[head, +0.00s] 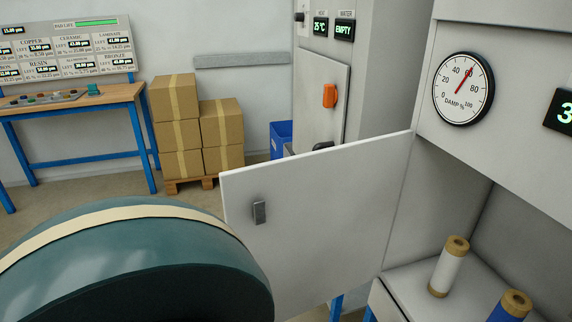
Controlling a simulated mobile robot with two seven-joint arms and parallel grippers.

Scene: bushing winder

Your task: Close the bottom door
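A pale grey door (320,215) with a small dark grey handle (259,212) stands open in the head view. Its right edge meets the grey cabinet (400,235), and it swings out to the left. To the right of the door is an open compartment with a light shelf (405,285). On the shelf stand a white spool (447,268) and a blue spool (510,307), both with brown ends. Neither of my grippers is in view.
A large rounded teal form with a cream band covers the lower left; I cannot tell whether it is mine. Behind are stacked boxes (178,125), a blue bin (280,138), a wooden-topped bench (75,101) and another cabinet door (318,100) with an orange handle. A damp gauge (463,89) sits above the compartment.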

